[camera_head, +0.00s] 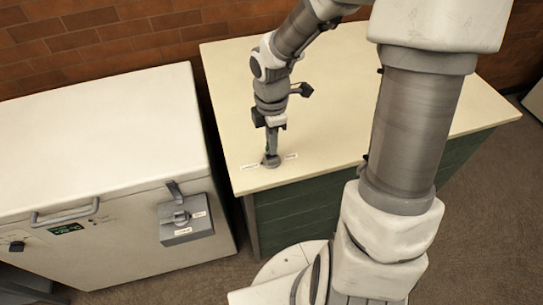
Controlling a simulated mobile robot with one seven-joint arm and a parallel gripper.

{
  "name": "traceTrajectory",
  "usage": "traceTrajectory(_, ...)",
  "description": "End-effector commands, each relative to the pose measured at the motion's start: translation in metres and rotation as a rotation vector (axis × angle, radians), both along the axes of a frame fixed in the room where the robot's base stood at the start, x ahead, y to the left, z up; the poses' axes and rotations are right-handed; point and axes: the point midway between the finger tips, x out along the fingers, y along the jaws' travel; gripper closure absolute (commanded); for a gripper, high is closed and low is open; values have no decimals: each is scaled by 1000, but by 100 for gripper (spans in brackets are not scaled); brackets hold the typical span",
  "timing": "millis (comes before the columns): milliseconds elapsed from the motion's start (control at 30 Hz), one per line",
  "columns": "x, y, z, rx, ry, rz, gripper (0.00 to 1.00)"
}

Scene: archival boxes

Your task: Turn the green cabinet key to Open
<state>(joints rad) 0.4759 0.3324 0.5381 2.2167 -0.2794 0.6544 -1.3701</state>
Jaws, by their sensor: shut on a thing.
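The green cabinet (300,212) has dark green drawer fronts and a cream top (350,130). A small round grey key lock (270,163) sits on the cream top near its front left corner. Small white labels lie on either side of it, the left label (249,167) and the right label (291,156); their words are too small to read. My gripper (271,152) points straight down over the lock and is shut on the key there. The key is mostly hidden by the fingers, so its angle cannot be told.
A white chest unit (95,150) stands at the left, with a bar handle (66,214) and a grey latch box (186,220) on its front. A narrow gap separates it from the cabinet. A brick wall (120,35) runs behind. The cream top is otherwise clear.

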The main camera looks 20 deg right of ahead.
Motion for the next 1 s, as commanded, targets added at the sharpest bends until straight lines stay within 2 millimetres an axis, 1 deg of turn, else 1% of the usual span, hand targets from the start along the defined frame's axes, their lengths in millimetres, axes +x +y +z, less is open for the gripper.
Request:
traceTrajectory(33, -1, 0, 3, 1, 3, 27, 100)
traceTrajectory(800, -1, 0, 3, 1, 3, 489, 100)
traceTrajectory(1000, 0, 0, 1, 0, 0, 542, 100)
